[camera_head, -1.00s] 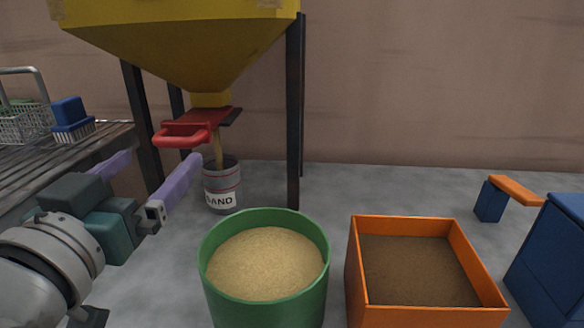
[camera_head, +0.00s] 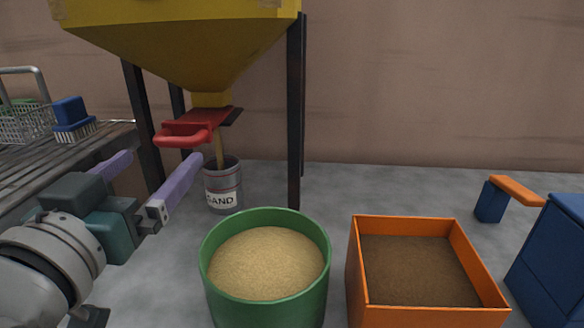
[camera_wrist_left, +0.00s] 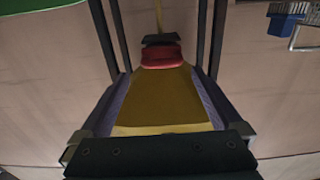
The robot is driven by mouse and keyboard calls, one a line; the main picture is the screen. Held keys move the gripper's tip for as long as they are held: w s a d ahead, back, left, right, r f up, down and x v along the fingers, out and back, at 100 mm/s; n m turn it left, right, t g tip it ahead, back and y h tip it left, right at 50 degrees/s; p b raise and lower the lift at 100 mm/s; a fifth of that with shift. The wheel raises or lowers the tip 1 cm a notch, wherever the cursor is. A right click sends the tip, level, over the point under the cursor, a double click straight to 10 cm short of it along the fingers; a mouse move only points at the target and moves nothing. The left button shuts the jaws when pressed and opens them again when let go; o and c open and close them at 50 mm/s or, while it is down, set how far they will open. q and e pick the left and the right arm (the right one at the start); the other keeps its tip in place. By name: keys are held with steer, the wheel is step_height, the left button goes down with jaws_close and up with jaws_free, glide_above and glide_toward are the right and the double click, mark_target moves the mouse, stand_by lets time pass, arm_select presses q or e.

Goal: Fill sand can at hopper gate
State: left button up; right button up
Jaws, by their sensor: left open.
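The yellow hopper (camera_head: 190,52) stands on dark legs, with its spout above the red gate handle (camera_head: 184,133). A stream of sand (camera_head: 219,150) falls from the gate into the grey can (camera_head: 222,188) labelled SAND, which stands upright on the floor below. The sand level inside cannot be made out. My left gripper (camera_head: 162,157) is open and empty, its lilac fingers spread in front of the handle and apart from it. In the left wrist view, the hopper (camera_wrist_left: 160,98) and red handle (camera_wrist_left: 161,57) show between the fingers. My right gripper is not in view.
A green tub (camera_head: 213,284) of pale sand and an orange box (camera_head: 432,318) of brown material stand in front. A slatted bench (camera_head: 40,165) with a blue brush (camera_head: 70,112) and wire basket (camera_head: 25,125) is left. A blue unit (camera_head: 555,250) stands right. Floor beyond the tubs is clear.

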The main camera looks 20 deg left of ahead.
mark_target(186, 134)
arm_select(q)
steer(key=p, duration=0.4)
steer(key=shift+w+a+r, duration=0.1)
steer(key=shift+w, duration=0.05)
steer(key=b+x, duration=0.2)
steer(key=x, duration=0.7)
steer(key=shift+w+a, duration=0.15)
steer(key=shift+w, duration=0.15)
steer(key=shift+c, duration=0.4)
jaws_close()
